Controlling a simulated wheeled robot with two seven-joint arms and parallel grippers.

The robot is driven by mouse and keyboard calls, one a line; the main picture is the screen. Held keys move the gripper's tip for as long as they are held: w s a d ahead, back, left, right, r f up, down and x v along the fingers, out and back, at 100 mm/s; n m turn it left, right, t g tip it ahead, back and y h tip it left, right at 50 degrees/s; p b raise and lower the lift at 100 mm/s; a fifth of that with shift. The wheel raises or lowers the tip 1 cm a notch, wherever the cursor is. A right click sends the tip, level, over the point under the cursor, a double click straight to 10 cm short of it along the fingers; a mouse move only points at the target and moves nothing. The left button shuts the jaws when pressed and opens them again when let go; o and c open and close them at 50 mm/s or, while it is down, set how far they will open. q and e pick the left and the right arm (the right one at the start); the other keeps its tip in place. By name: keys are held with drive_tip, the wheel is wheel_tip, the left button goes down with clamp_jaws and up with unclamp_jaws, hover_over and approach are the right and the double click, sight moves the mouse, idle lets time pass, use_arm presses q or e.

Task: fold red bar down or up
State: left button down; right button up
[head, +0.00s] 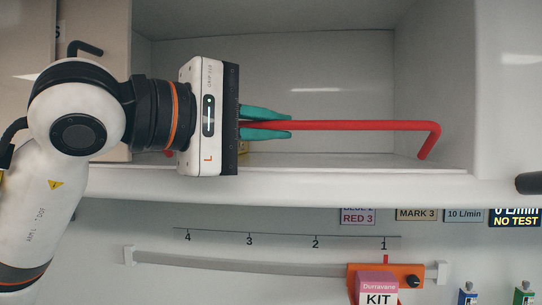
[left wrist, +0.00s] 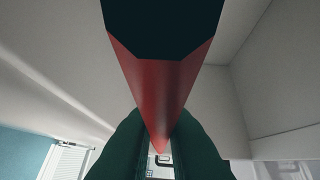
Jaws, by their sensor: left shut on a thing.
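The red bar (head: 358,126) runs level across the front of an open white compartment. At its right end it bends down to the compartment's lower front edge. My left gripper (head: 284,119) comes in from the left, and its green fingers are shut on the bar's left part. The bar's left end is mostly hidden behind the gripper; a bit of red shows low beside it. In the left wrist view the red bar (left wrist: 160,95) runs down between the green fingers (left wrist: 160,150). My right gripper is not in view.
The compartment (head: 310,70) is mostly empty, with a small yellowish thing partly hidden behind the gripper. Below its ledge (head: 330,187), a grey rail (head: 240,268) carries an orange slider (head: 398,279). A pink kit box (head: 377,288) stands before it. A dark knob (head: 529,183) is at the right edge.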

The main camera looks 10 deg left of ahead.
use_arm(q)
drive_tip(key=f+m+b, duration=0.1)
drive_tip(key=b, duration=0.1)
drive_tip(key=s+f+t+h+b, duration=0.1)
drive_tip(key=b, duration=0.2)
drive_tip(key=shift+m, duration=0.4)
drive_tip(key=shift+s+m+t+h+b, duration=0.1)
drive_tip(key=shift+m+t+h+b, duration=0.2)
drive_tip(key=shift+m+h+b, duration=0.55)
drive_tip(key=shift+n+y+b, duration=0.25)
drive_tip(key=shift+b, duration=0.05)
drive_tip(key=c, duration=1.5)
unclamp_jaws()
drive_tip(key=shift+s+a, duration=0.1)
drive_tip(key=shift+a, duration=0.05)
